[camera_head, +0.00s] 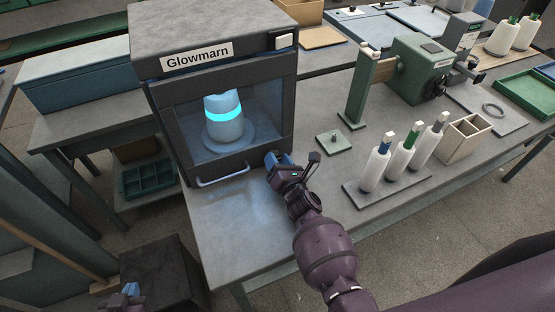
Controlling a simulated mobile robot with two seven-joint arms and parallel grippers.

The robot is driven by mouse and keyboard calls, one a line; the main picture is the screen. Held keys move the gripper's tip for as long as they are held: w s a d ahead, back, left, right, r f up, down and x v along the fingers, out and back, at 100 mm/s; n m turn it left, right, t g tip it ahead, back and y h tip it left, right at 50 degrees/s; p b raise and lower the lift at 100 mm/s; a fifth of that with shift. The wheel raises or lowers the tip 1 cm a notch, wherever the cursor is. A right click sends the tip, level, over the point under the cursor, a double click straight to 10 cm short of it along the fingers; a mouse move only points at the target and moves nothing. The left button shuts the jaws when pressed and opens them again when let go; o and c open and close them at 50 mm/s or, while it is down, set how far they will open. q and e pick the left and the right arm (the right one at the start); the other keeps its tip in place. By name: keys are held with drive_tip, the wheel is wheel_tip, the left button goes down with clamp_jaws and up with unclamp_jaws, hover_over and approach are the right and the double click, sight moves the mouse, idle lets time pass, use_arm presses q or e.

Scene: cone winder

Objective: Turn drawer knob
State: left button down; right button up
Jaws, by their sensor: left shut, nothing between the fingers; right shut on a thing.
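The dark cabinet labelled Glowmarn (165,95) stands on the grey table with a glass front. A pale cone with a glowing blue band (222,117) stands upright inside on a round base. A light bar handle (222,178) runs along the cabinet's lower front. My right gripper (274,160) is at the cabinet's lower right front corner, shut on the drawer knob, which its fingers hide. How far the knob is turned cannot be seen. My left gripper (131,289) is low at the bottom left, shut and empty, away from the cabinet.
A rack with several white cones (375,165) stands right of my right arm. A small green plate (334,142) with a peg lies behind it. A green winder (420,68) and a wooden box (464,137) stand further right. The table front left of my arm is clear.

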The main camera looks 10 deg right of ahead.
drive_tip(key=shift+m, duration=0.6)
drive_tip(key=o, duration=0.9)
drive_tip(key=s, duration=0.3)
drive_tip(key=s+d, duration=0.1)
drive_tip(key=s, duration=0.3)
drive_tip(key=s+d, duration=0.1)
drive_tip(key=s, duration=0.2)
drive_tip(key=shift+s+d+p, duration=0.1)
drive_tip(key=shift+s+p, duration=0.2)
